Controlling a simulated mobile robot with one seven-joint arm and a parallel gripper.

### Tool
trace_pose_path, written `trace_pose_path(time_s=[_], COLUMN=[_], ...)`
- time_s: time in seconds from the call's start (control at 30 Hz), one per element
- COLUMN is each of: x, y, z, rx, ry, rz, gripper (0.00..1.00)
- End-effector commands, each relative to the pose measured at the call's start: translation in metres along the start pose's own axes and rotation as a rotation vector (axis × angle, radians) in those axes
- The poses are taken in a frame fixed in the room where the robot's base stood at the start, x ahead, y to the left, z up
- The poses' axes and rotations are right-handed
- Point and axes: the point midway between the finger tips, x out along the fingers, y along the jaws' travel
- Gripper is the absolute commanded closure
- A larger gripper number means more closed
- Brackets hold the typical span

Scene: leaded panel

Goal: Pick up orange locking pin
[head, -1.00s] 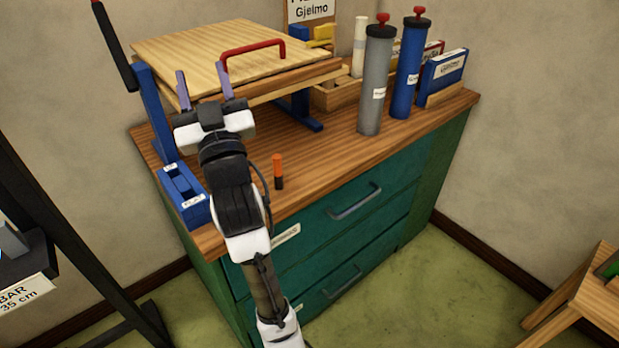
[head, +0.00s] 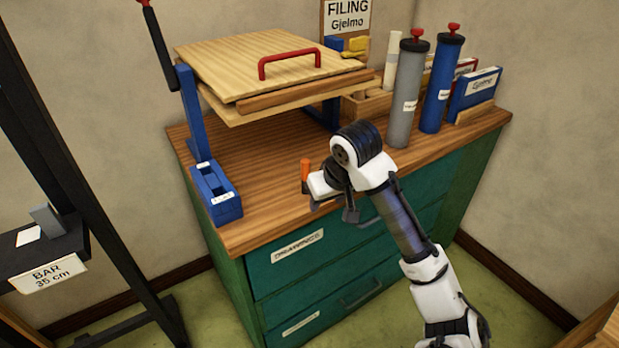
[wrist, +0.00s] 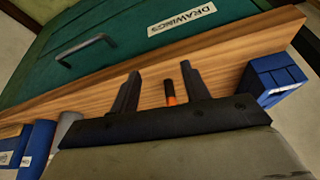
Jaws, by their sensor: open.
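The orange locking pin (head: 305,172) stands upright on the wooden top of the green cabinet, near its front edge. In the wrist view, the pin (wrist: 171,100) shows an orange part and a black part. It lies between the two dark fingers of my gripper (wrist: 157,84), closer to the right finger, with gaps on both sides. Its near end is hidden behind the gripper body. In the head view, my gripper (head: 318,196) is just right of the pin, with its fingers partly hidden. The gripper is open and holds nothing.
A blue holder (head: 217,194) sits left of the pin. A raised wooden board (head: 225,62) with a red handle stands behind it. Grey (head: 405,100) and blue (head: 440,90) cylinders stand at the right. The cabinet top (head: 258,170) between holder and pin is clear.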

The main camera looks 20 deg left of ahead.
Motion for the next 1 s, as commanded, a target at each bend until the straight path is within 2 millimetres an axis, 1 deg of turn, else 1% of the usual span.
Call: trace_pose_path(time_s=[0.07,0.3,0.4,0.57,0.67,0.83,0.9,1.0], x=[0.002,0.018,0.023,0.028,0.031,0.042,0.047,0.055], y=[0.001,0.000,0.000,0.000,0.000,0.000,0.000,0.000], z=[-0.005,-0.046,-0.057,-0.066,-0.078,-0.104,-0.109,-0.107], rx=[-0.002,-0.002,-0.001,-0.001,-0.002,-0.003,-0.001,-0.002], ry=[-0.019,-0.016,-0.014,-0.013,-0.014,-0.013,-0.014,-0.012], rz=[0.002,0.002,0.001,0.000,0.001,0.002,0.001,0.001], gripper=[0.54,0.54,0.54,0.54,0.54,0.54,0.54,0.54])
